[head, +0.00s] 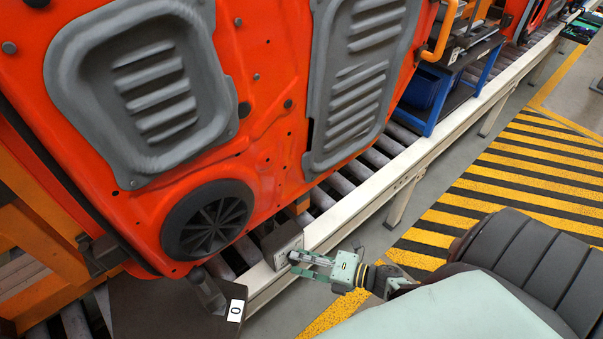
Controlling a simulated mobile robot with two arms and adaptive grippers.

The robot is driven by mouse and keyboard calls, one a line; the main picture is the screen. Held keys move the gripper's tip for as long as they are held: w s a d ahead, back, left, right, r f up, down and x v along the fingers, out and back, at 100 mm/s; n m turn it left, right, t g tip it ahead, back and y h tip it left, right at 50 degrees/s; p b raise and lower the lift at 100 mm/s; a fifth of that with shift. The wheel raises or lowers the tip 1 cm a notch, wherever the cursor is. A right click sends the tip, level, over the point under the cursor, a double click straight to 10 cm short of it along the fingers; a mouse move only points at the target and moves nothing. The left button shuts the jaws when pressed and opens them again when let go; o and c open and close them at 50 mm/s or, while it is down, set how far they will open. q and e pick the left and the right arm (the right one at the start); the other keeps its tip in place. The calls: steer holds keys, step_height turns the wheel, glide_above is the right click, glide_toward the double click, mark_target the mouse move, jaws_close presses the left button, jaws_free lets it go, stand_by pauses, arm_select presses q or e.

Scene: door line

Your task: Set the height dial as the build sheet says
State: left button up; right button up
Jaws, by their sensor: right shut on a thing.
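A small grey box (279,241) with a pale front face sits at the edge of the conveyor, below the orange door. My right gripper (298,263), pale green with dark parts, reaches in from the right to the lower part of this face. Its fingers are shut on what appears to be the height dial there. The dial is small and mostly hidden by the fingers, so its setting cannot be read. My left gripper is not in view. No build sheet can be made out.
The orange door (262,120) with grey panels and a round speaker (207,220) stands over the roller conveyor. A dark block at lower left bears a white label (235,310) reading 0. A blue-framed stand (436,100) is farther along. Striped floor (530,170) lies clear at right.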

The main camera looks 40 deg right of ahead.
steer(key=m+t+b, duration=0.1)
steer(key=m+b, duration=0.1)
steer(key=m, duration=0.1)
steer(key=m+t+y+b, duration=0.1)
steer(key=m+b, duration=0.1)
steer(key=m, duration=0.1)
steer(key=m+t+y+b, duration=0.1)
steer(key=m+t+b, duration=0.1)
steer(key=shift+w+d+f+m, duration=0.1)
steer(key=shift+d+f+m, duration=0.15)
steer(key=shift+f+m, duration=0.15)
steer(key=shift+d+r+b, duration=0.1)
steer(key=shift+r+b, duration=0.1)
steer(key=shift+b, duration=0.1)
steer(key=o, duration=1)
steer(key=shift+o, duration=0.3)
steer(key=shift+f, duration=0.1)
steer(key=v, duration=1.2)
steer(key=shift+f, duration=0.25)
